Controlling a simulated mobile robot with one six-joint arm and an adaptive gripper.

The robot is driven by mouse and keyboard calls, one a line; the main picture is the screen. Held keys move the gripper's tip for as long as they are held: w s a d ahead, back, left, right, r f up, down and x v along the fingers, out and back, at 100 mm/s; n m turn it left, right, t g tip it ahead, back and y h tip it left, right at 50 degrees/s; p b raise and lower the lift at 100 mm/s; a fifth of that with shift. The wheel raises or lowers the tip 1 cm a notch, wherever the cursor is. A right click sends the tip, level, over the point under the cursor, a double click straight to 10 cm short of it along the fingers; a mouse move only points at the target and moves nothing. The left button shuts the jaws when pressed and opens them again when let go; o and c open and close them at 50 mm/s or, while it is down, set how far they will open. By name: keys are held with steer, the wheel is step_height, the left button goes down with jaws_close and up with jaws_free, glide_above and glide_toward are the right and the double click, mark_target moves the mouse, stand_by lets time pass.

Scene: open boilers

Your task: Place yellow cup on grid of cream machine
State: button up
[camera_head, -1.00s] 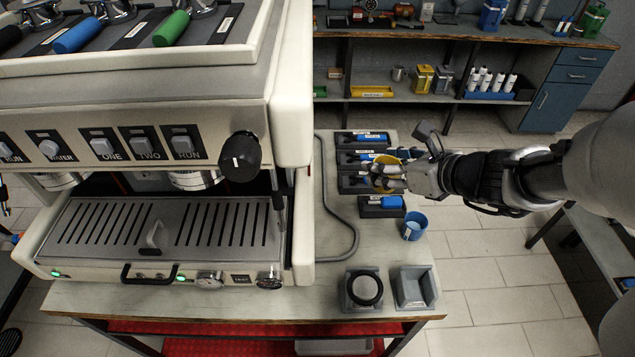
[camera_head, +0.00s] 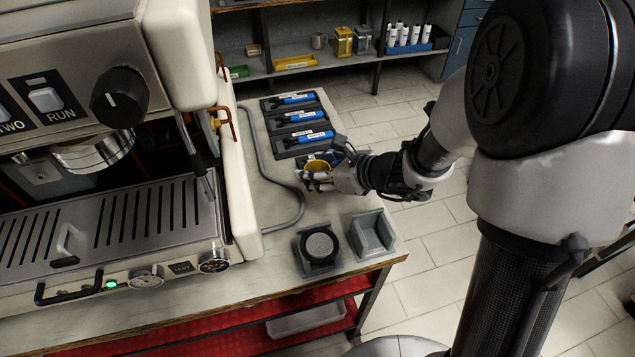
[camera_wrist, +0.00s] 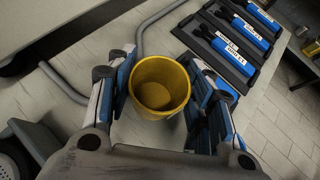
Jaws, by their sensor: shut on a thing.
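The yellow cup (camera_wrist: 160,86) is upright between the two fingers of my gripper (camera_wrist: 160,95) in the wrist view, its open mouth facing the camera. My gripper is shut on it. In the head view, my gripper (camera_head: 318,178) holds the yellow cup (camera_head: 318,166) over the worktop, right of the machine; the fingers hide much of the cup. The cream machine (camera_head: 188,40) stands at the left. Its slotted metal grid (camera_head: 140,215) is bare in the part that shows, apart from a small metal piece at its left. The gripper is apart from the grid.
Several blue-handled tools lie in black holders (camera_head: 300,118) at the back of the worktop. A grey pipe (camera_head: 268,175) curves beside the machine. A round black-rimmed item sits in a grey holder (camera_head: 320,262); an empty grey holder (camera_head: 372,235) is beside it.

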steer(key=shift+f+b, duration=0.6)
steer(key=shift+f, duration=1.15)
steer(key=shift+f, duration=0.2)
steer(key=o, duration=1.2)
steer(key=shift+c, duration=0.2)
steer(key=shift+r, duration=0.1)
